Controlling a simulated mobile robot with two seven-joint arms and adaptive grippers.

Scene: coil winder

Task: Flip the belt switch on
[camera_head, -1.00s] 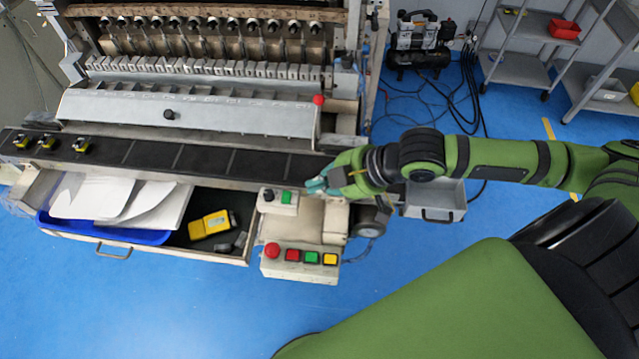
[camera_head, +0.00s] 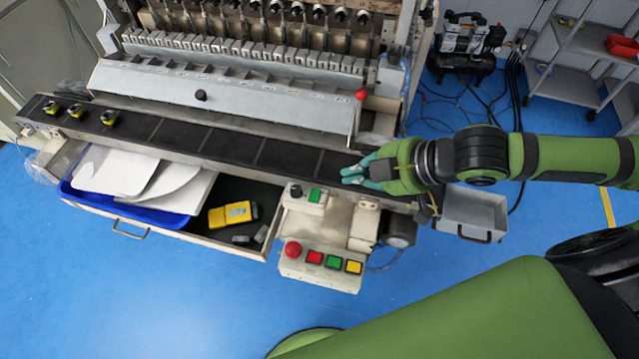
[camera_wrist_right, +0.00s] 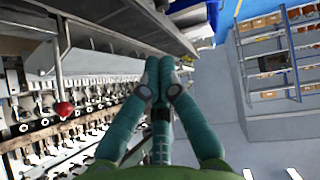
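The small light box with a black knob and a green button (camera_head: 304,198), seemingly the belt switch, sits at the front edge of the machine, right of the open drawer. Which way its knob points is too small to tell. The long black belt (camera_head: 230,143) runs along the machine's front. My right gripper (camera_head: 349,175) is over the belt's right end, up and to the right of the switch box, apart from it. In the right wrist view its teal fingers (camera_wrist_right: 159,65) are together with nothing seen between them. The switch is not visible there. My left gripper is out of view.
Below the switch box is a panel (camera_head: 321,268) with a red knob and coloured buttons. The open drawer holds a blue tray (camera_head: 140,209) with papers and a yellow device (camera_head: 230,213). A red ball-topped lever (camera_head: 361,95) stands behind the belt. A grey bin (camera_head: 472,211) is at right.

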